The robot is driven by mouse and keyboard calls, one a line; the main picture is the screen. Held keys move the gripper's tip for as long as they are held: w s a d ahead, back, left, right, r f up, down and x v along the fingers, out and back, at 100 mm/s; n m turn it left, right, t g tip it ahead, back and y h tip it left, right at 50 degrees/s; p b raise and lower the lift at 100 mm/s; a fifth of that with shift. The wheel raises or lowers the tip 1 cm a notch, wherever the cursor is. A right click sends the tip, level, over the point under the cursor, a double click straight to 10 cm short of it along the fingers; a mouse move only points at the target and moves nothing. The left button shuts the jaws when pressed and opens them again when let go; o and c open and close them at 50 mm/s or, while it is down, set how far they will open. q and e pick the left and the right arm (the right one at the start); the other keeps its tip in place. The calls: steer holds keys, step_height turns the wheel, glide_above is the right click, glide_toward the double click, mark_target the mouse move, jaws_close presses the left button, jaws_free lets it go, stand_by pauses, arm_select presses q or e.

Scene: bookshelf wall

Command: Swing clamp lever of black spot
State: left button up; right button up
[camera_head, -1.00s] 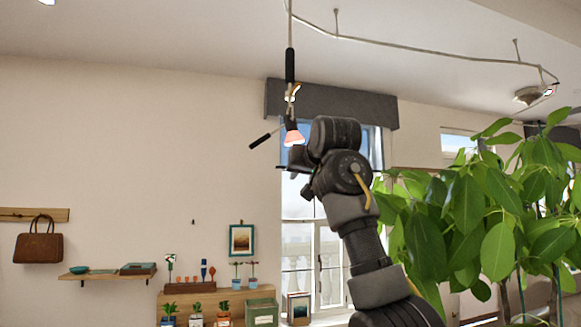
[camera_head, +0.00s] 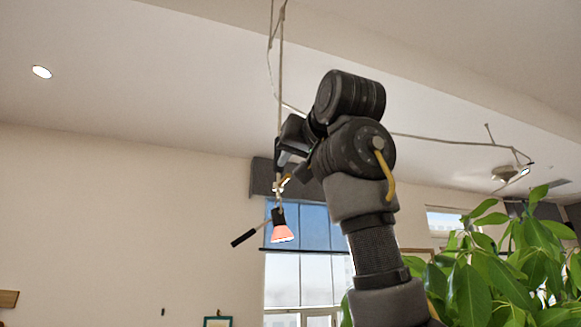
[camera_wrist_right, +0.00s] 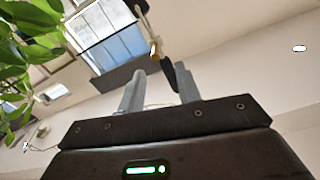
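The black spot (camera_head: 281,228) hangs in the head view with a glowing pink face pointing down. A brass clamp joint (camera_head: 281,186) sits above it and also shows in the wrist view (camera_wrist_right: 155,50). A black bar (camera_head: 243,237) sticks out down-left beside the spot. My right gripper (camera_head: 284,158) is just above the joint in the head view. In the wrist view its two grey fingers (camera_wrist_right: 159,78) are apart. A black elongated grip (camera_wrist_right: 169,74), likely the clamp lever, shows between their tips, nearer the right finger. Contact cannot be told. My left gripper is not in view.
A thin ceiling rail (camera_head: 440,141) runs behind my right arm. A leafy plant (camera_head: 490,275) stands at the lower right. A window (camera_head: 300,275) lies behind the spot. The space left of the spot is free up to the wall.

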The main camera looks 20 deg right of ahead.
mark_target(289, 175)
steer(key=w+p, duration=0.1)
steer(key=w, duration=0.1)
steer(key=w+p, duration=0.1)
steer(key=w, duration=0.2)
steer(key=w+p, duration=0.1)
steer(key=w, duration=0.2)
steer(key=shift+d+f, duration=0.2)
steer(key=shift+d, duration=0.05)
steer(key=shift+w+a+f, duration=0.1)
steer(key=shift+w+a, duration=0.05)
steer(key=shift+a, duration=0.3)
steer(key=shift+w, duration=0.1)
steer(key=shift+c, duration=0.7)
steer(key=shift+d, duration=0.2)
steer(key=c, duration=0.5)
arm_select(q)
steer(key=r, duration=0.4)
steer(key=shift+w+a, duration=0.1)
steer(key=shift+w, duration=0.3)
arm_select(e)
jaws_close()
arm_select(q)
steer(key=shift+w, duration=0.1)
